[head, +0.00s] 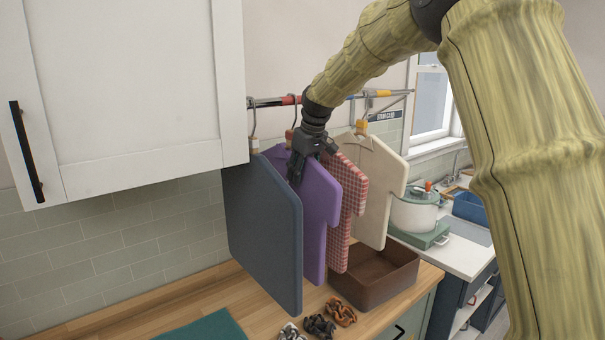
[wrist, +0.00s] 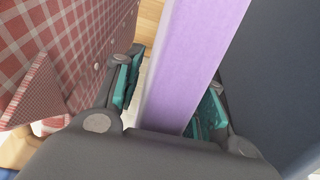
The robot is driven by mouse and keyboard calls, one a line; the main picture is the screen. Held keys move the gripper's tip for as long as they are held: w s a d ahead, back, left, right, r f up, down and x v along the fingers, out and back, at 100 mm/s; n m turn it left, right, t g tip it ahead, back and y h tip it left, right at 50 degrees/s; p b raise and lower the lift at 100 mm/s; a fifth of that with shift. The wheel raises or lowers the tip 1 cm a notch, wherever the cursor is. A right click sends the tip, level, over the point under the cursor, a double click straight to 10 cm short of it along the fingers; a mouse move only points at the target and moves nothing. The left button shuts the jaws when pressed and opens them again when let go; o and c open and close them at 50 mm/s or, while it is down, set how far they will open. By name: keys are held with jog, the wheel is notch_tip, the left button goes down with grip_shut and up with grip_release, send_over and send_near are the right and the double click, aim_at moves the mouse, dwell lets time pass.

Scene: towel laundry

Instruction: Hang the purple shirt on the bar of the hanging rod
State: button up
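The purple shirt (head: 318,200) hangs upright below the rod, between a dark blue shirt (head: 265,225) and a red checked shirt (head: 345,215). My gripper (head: 297,170) points down at the purple shirt's upper part. In the wrist view, the fingers of my gripper (wrist: 168,92) stand apart on either side of the purple shirt (wrist: 195,60), with a visible gap on the left side. The right pad is close to the cloth; I cannot tell if it touches. The hanging rod (head: 335,98) runs behind my wrist.
A cream shirt (head: 375,190) hangs farther right. A white cabinet (head: 140,80) is at the left. Below, a brown box (head: 375,280) and several small clips (head: 320,325) are on the wooden counter (head: 190,300). The checked and blue shirts are close beside my fingers.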

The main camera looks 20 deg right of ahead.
dwell(0.3)
jog(key=v, duration=1.1)
jog(key=shift+r, duration=0.25)
jog(key=shift+s+d+r, duration=0.1)
jog(key=shift+s+r, duration=0.05)
jog(key=shift+r, duration=0.1)
jog(key=shift+d, duration=0.1)
